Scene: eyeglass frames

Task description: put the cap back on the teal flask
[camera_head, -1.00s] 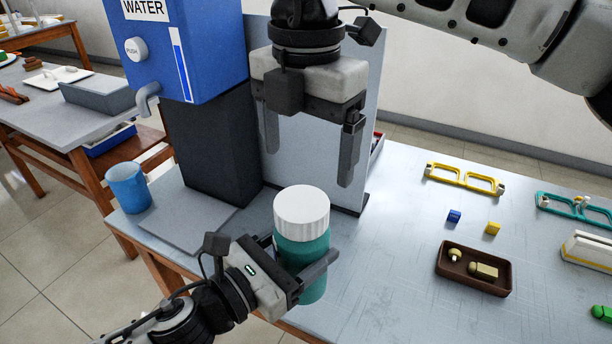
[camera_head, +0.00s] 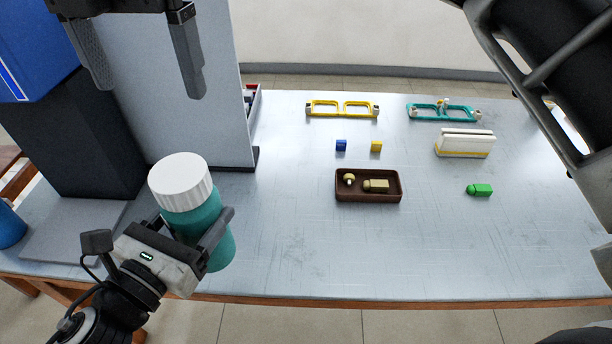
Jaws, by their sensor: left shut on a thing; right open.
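The teal flask (camera_head: 208,228) is upright with a slight tilt at the lower left, near the table's front edge. The white ribbed cap (camera_head: 180,182) sits on top of the flask; whether it is fully seated I cannot tell. My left gripper (camera_head: 198,215) is shut around the flask's body from the front left, and one finger is partly hidden behind the flask. My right gripper (camera_head: 147,90) is open and empty, pointing down, above and behind the flask and apart from the cap.
A blue water dispenser (camera_head: 38,45) and grey panel (camera_head: 190,120) stand at the left. A blue cup (camera_head: 10,228) is at the left edge. A brown tray (camera_head: 368,199), yellow frame (camera_head: 342,115), teal frame (camera_head: 443,119), white case (camera_head: 464,152) and small blocks lie right. The front middle is clear.

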